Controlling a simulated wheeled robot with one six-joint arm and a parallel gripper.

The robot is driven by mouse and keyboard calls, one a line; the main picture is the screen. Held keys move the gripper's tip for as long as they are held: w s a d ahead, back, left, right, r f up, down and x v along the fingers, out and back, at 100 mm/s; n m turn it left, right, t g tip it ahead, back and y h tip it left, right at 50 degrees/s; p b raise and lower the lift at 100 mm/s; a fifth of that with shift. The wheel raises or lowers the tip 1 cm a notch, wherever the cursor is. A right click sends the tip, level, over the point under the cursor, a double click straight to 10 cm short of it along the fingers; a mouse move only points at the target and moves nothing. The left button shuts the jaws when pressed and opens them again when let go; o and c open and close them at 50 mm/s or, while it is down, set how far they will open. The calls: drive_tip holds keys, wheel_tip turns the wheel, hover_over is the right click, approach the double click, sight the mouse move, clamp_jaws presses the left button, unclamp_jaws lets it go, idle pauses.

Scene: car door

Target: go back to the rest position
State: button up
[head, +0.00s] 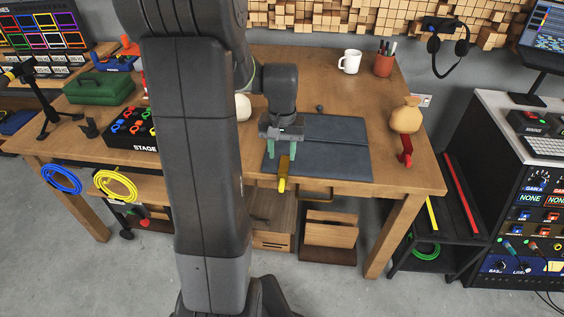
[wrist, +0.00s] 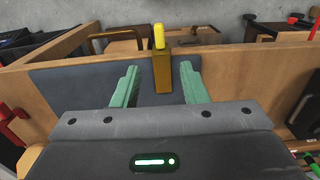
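My gripper (head: 284,147) is over the dark mat (head: 335,150) on the wooden table, near the table's front edge. Its two green fingers are spread apart, and the wrist view shows the open gap between them (wrist: 160,88). A yellow bar-shaped object (head: 283,178) is in line with that gap at the table's front edge. In the wrist view the yellow object (wrist: 161,72) shows clear space on both sides, and neither finger touches it. I cannot tell how far below the fingertips it is. My arm hides part of the table's left half.
A tan pouch (head: 406,118) and a red object (head: 405,150) are right of the mat. A white mug (head: 350,62) and pen cup (head: 384,63) stand behind. A black stage box (head: 131,129) and green case (head: 100,88) are left. A rack (head: 520,200) stands right.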

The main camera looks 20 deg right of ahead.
sight(282, 184)
drive_tip(key=shift+r, duration=0.55)
drive_tip(key=shift+f, duration=0.1)
wheel_tip(282, 184, down, 14)
drive_tip(key=shift+b, duration=0.7)
drive_tip(key=shift+s+a, duration=0.3)
drive_tip(key=shift+s, duration=0.15)
